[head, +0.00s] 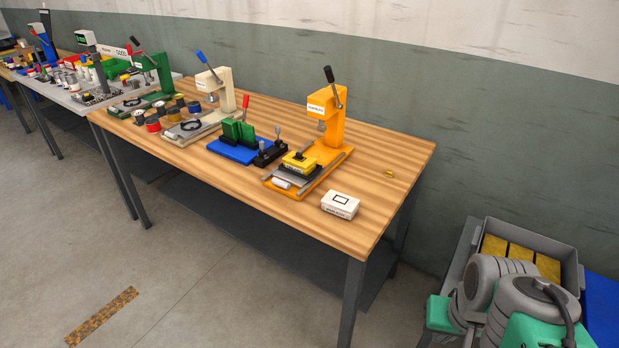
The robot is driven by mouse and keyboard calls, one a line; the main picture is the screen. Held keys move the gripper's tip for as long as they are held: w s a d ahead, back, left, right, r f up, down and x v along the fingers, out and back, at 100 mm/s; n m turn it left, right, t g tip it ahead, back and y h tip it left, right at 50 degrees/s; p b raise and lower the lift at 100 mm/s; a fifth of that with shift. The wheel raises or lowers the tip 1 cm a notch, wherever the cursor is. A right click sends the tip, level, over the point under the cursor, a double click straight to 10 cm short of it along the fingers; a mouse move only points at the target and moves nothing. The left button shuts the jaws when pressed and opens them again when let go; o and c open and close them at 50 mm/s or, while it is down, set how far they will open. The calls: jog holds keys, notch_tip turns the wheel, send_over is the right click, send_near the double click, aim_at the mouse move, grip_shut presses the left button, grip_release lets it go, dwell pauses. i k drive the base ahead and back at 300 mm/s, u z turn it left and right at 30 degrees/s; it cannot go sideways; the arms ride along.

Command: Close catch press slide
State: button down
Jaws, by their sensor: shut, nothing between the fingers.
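Several hand-lever presses stand on the wooden bench, and I cannot read their labels well enough to tell which is the catch press. The orange press (327,112) has a black lever and two rails on its base. A grey slide plate (288,174) with a yellow block (299,162) on it sits at the front of these rails, out from under the press head. My gripper is not in view; grey and green links of my arm show at lower right.
A white box (340,205) lies at the front of the wooden bench (400,165), right of the orange press. A blue fixture with green blocks (238,131) stands left of it. Bare wood surrounds these right-hand items.

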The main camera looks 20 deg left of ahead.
aim_at(284, 177)
jog(key=i, duration=0.85)
jog(key=u, duration=3.2)
jog(key=i, duration=0.5)
jog(key=u, duration=0.05)
